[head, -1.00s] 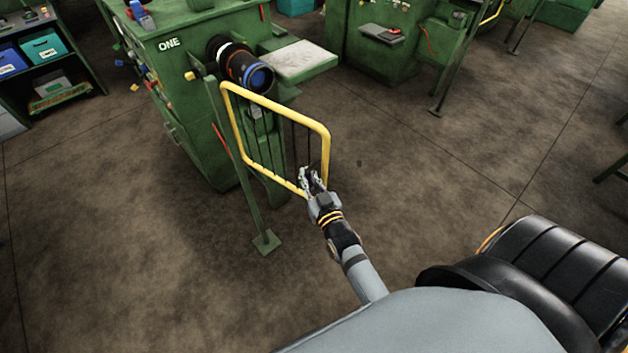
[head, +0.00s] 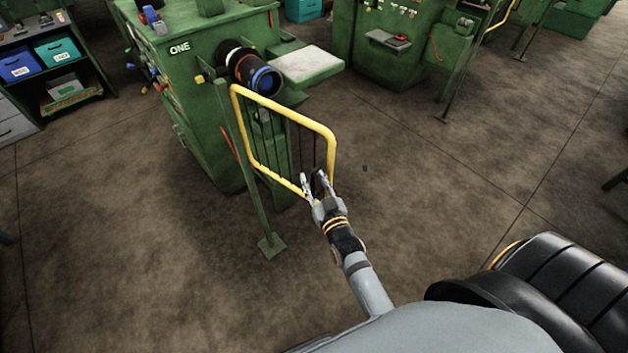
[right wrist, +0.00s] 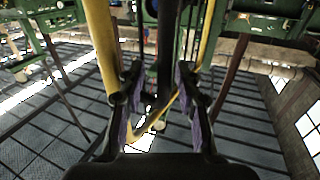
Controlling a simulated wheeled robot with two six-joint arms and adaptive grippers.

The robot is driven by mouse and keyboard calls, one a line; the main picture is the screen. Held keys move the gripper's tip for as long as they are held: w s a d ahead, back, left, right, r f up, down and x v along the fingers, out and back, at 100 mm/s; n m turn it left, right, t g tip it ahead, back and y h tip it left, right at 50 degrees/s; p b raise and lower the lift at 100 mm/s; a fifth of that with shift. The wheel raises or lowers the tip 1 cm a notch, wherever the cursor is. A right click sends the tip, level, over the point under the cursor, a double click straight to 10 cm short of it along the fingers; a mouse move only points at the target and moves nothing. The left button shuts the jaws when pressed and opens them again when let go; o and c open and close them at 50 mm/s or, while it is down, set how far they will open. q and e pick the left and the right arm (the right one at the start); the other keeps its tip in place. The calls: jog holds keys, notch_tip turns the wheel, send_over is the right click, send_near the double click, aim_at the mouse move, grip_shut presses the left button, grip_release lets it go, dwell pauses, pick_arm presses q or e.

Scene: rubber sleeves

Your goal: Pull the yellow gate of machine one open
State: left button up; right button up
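The yellow gate (head: 287,108) of machine one (head: 205,110) is a tubular frame with thin dark bars. It stands out at an angle to the right from a green post (head: 248,180) in front of the machine. My right gripper (head: 313,175) is at the gate's lower right corner, fingers spread apart. In the right wrist view, a dark upright bar (right wrist: 166,45) runs between the open fingers (right wrist: 160,90), and the yellow frame (right wrist: 101,45) passes beside the left finger. I cannot tell whether the fingers touch the gate. My left gripper is not in view.
A dark chuck with a blue ring (head: 262,80) and a pale tray (head: 308,65) are behind the gate. A shelf with blue and teal bins (head: 58,50) stands at the left. Another green machine (head: 390,55) is at the back. The floor right of the gate is clear.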

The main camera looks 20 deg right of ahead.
jog(key=shift+s+f, duration=0.1)
jog(key=shift+s, duration=0.25)
jog(key=s, duration=0.6)
jog(key=shift+s+a, duration=0.15)
jog(key=shift+s, duration=0.25)
